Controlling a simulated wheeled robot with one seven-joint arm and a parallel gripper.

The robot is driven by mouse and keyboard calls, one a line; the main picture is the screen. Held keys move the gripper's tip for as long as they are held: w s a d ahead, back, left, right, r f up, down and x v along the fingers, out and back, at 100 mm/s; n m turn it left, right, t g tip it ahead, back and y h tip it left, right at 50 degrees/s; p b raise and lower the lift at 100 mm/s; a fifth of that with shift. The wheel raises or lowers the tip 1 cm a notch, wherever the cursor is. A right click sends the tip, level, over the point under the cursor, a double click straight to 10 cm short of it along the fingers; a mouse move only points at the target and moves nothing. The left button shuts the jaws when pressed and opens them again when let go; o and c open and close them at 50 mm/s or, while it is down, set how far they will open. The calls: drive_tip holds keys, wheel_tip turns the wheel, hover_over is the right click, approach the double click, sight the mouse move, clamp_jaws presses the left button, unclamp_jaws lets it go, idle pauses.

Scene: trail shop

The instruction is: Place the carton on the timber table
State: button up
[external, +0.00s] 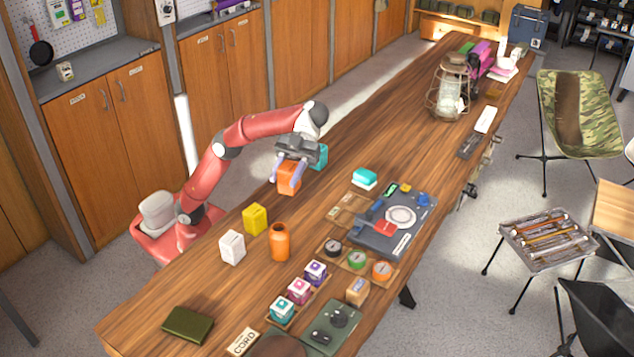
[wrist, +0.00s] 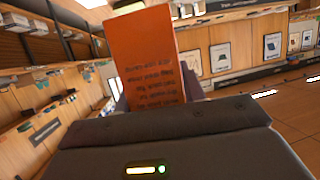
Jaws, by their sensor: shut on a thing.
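An orange carton (external: 288,178) is held in my gripper (external: 290,166) over the long timber table (external: 370,125), toward its cabinet-side edge. My gripper is shut on it. In the wrist view the orange carton (wrist: 151,62) stands up between the fingers, with dark printed text on its face. The fingers are mostly hidden behind the dark gripper body. I cannot tell whether the carton's lower end touches the tabletop.
A teal item (external: 319,157) is close beside the gripper. A yellow carton (external: 255,219), a white carton (external: 232,247) and an orange bottle (external: 279,242) stand nearer. A lantern (external: 449,90) stands farther along. Bare wood lies between the gripper and lantern.

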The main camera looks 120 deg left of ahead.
drive_tip(key=shift+r+p, duration=0.6)
drive_tip(key=shift+r, duration=0.95)
drive_tip(key=w+a+n+t+y, duration=0.2)
drive_tip(key=a+n+t+y, duration=0.15)
drive_tip(key=a, duration=0.65)
drive_tip(key=w+a+f+n+t+y, duration=0.1)
drive_tip(key=a+n+t+y, duration=0.2)
drive_tip(key=a, duration=0.7)
drive_tip(key=w+a+n+t+y, duration=0.2)
drive_tip(key=a+n+t, duration=0.2)
drive_tip(key=a, duration=0.6)
drive_tip(key=s+a+n+y, duration=0.3)
drive_tip(key=s+a+y, duration=0.1)
drive_tip(key=a, duration=0.5)
drive_tip(key=s+a+r+n+y, duration=0.1)
drive_tip(key=s+a+n+y, duration=0.25)
drive_tip(key=a, duration=0.55)
drive_tip(key=s+a+n+y, duration=0.3)
drive_tip(key=s+a, duration=0.1)
drive_tip(key=a, duration=0.5)
wheel_tip(320, 180, down, 20)
drive_tip(key=b, duration=0.8)
drive_tip(key=shift+s+r, duration=0.15)
drive_tip(key=shift+f+b, duration=0.25)
drive_tip(key=shift+b, duration=0.1)
drive_tip(key=o, duration=1.1)
drive_tip(key=shift+o, duration=0.2)
